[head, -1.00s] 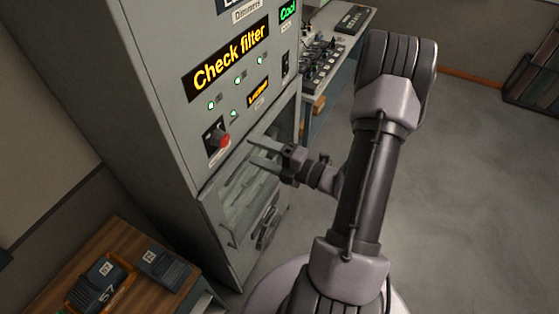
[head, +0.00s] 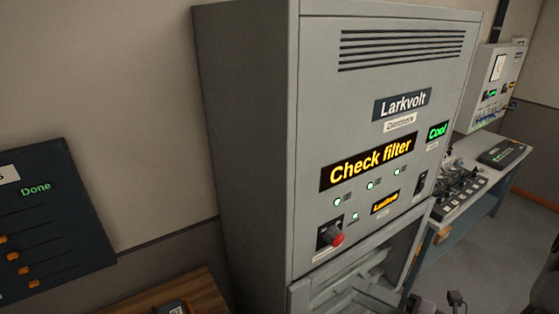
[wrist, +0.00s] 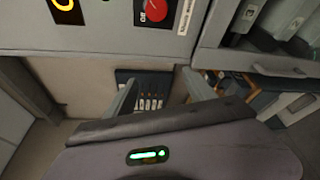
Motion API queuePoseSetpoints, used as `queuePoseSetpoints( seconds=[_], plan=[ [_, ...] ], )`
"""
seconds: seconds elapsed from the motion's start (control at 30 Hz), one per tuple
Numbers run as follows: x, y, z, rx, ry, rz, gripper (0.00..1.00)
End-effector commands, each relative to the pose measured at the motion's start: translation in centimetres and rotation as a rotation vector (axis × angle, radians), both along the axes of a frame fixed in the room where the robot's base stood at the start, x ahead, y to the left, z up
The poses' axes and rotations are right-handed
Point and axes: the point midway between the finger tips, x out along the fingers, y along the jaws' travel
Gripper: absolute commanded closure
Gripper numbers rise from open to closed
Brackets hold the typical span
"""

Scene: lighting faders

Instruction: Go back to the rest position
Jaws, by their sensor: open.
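My gripper (wrist: 160,92) shows in the wrist view with its two grey fingers spread apart and nothing between them. It is close to the front of the grey Larkvolt cabinet (head: 250,150), below the red knob (wrist: 152,12), which also shows in the head view (head: 335,236). In the head view the gripper is hard to make out at the bottom edge, and most of my arm is out of frame. The amber display (head: 368,162) reads "Check filter" and a green one (head: 437,131) reads "Cool".
An open bay (wrist: 250,50) lies right of the fingers. A dark fader panel (head: 45,220) reading "Done" hangs at left, above a wooden table (head: 185,292). A bench (head: 480,205) with a control desk stands at right.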

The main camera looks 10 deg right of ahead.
Motion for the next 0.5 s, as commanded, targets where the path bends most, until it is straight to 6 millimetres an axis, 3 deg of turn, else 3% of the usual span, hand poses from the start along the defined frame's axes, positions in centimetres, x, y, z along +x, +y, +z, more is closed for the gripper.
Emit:
queuePoseSetpoints(
  seconds=[0.03,0.1,0.2,0.33,0.47,0.5],
  plan=[
    [-0.1,4.3,-3.1,-0.208,-0.064,0.204,0.37],
    [-1.9,9.9,-5.9,-0.559,-0.215,0.547,0.37],
    [-5.5,14.8,-10.4,-1.049,-0.526,1.032,0.37],
    [-8.1,16.5,-14.6,-1.639,-1.047,1.559,0.37],
    [-8.2,16.8,-14.9,-2.062,-1.479,1.834,0.37],
    [-8.1,16.9,-14.6,2.002,1.460,-1.745,0.37]
  ],
)
